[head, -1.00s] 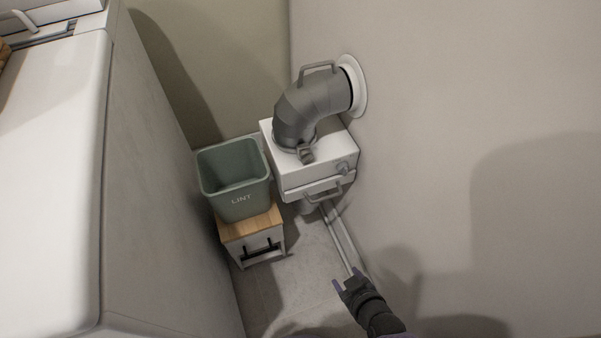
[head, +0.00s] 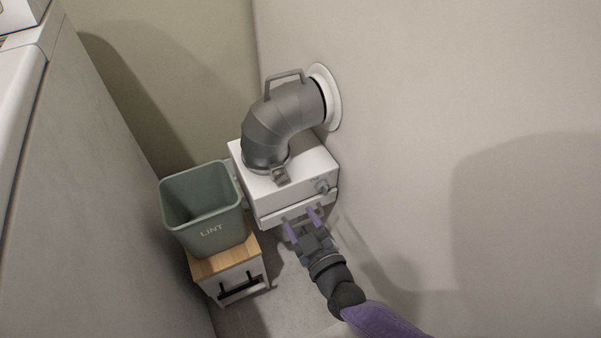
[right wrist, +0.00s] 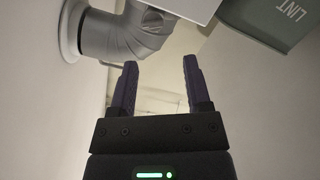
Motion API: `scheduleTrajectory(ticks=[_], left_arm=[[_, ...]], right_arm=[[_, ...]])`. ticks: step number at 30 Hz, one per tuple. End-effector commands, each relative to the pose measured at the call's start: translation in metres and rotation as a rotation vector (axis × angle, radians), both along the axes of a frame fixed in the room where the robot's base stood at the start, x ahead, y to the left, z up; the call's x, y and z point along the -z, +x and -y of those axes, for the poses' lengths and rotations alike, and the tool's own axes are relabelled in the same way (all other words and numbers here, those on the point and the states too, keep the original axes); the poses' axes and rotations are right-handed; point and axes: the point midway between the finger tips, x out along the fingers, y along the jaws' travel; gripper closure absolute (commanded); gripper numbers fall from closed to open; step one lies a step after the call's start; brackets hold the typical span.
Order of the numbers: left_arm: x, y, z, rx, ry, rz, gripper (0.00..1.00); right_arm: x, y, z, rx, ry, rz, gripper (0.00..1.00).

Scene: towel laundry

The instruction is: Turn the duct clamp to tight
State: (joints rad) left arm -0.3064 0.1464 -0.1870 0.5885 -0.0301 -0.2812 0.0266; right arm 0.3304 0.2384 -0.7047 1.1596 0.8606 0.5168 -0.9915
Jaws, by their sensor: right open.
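The duct clamp (head: 280,175) is a small grey piece with a block-like handle at the foot of the grey elbow duct (head: 285,115), on top of a white box (head: 253,188). My right gripper (head: 303,223) is open and empty, with purple fingers, in front of the box's front face and below the clamp, apart from it. In the right wrist view the open fingers (right wrist: 160,64) point towards the duct (right wrist: 135,32) and a corner of the white box (right wrist: 195,8); I cannot make out the clamp there. My left gripper is not in view.
A round grey knob (head: 321,186) sits on the box's front. A green LINT bin (head: 212,236) stands on a small wood-topped cabinet (head: 222,262) to the left. The wall (head: 400,120) bounds the right, and a large pale appliance (head: 90,220) the left.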

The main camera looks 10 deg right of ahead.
Motion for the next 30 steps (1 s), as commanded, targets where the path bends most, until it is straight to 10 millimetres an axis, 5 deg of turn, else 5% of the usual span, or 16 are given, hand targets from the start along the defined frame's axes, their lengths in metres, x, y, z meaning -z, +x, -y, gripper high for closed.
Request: scheduleTrajectory(ticks=[6, 18, 30], left_arm=[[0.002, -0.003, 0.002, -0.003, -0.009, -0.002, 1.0], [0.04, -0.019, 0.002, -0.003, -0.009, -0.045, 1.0], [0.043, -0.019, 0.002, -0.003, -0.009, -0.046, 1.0]], right_arm=[[-0.008, 0.011, -0.008, -0.017, -0.021, 0.036, 0.38], [-0.004, 0.085, -0.032, -0.017, -0.019, 0.031, 0.38], [-0.01, 0.096, -0.035, -0.017, -0.02, 0.034, 0.38]])
